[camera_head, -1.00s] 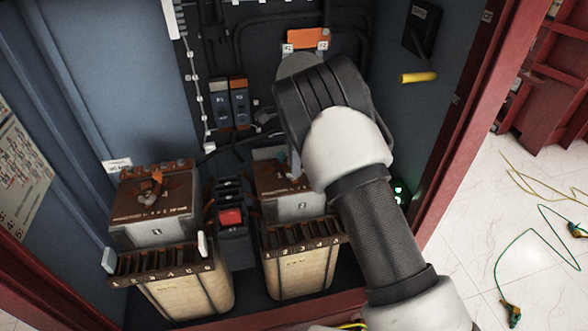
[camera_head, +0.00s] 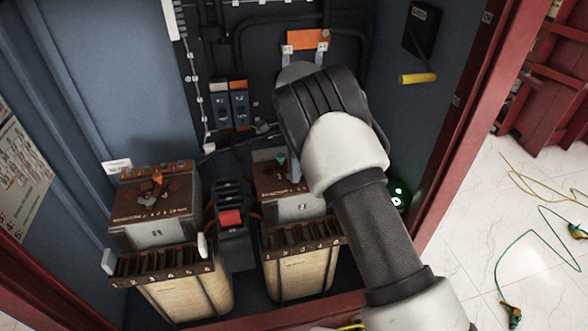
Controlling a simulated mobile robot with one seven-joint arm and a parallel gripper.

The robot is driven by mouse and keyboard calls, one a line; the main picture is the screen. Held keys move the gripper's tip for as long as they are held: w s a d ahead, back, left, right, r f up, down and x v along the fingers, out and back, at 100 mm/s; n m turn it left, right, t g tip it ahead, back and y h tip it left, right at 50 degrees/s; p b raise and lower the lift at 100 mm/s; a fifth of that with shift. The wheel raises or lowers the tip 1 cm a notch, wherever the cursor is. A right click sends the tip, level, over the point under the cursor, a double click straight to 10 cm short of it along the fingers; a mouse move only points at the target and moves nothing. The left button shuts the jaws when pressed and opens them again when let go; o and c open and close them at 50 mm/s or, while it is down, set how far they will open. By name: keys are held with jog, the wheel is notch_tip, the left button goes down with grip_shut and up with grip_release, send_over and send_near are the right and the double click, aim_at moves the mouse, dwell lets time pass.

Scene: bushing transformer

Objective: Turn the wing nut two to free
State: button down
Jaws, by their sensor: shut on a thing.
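The right transformer unit (camera_head: 298,208) stands in the cabinet, with a brown top and a "2" on its grey front. My gripper (camera_head: 291,170) is over that top, mostly hidden behind my own wrist; only a pale grey finger part shows. A small teal piece (camera_head: 280,158) shows beside the finger. Wing nut two is hidden there, and my gripper is shut on it.
A dark block with a red switch (camera_head: 230,217) stands between the two units. Blue breakers (camera_head: 230,104) and an orange-topped part (camera_head: 307,39) are on the back panel. A yellow handle (camera_head: 418,78) sticks out at the right wall. The cabinet's red frame (camera_head: 462,130) bounds the right side.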

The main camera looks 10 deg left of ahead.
jog(key=shift+n, duration=0.3)
jog(key=n, duration=0.3)
jog(key=shift+n, duration=0.4)
jog(key=n, duration=0.3)
jog(key=shift+n, duration=0.3)
jog(key=n, duration=0.4)
jog(key=shift+r+n, duration=0.1)
jog(key=shift+n, duration=2)
jog(key=c, duration=1.9)
grip_release()
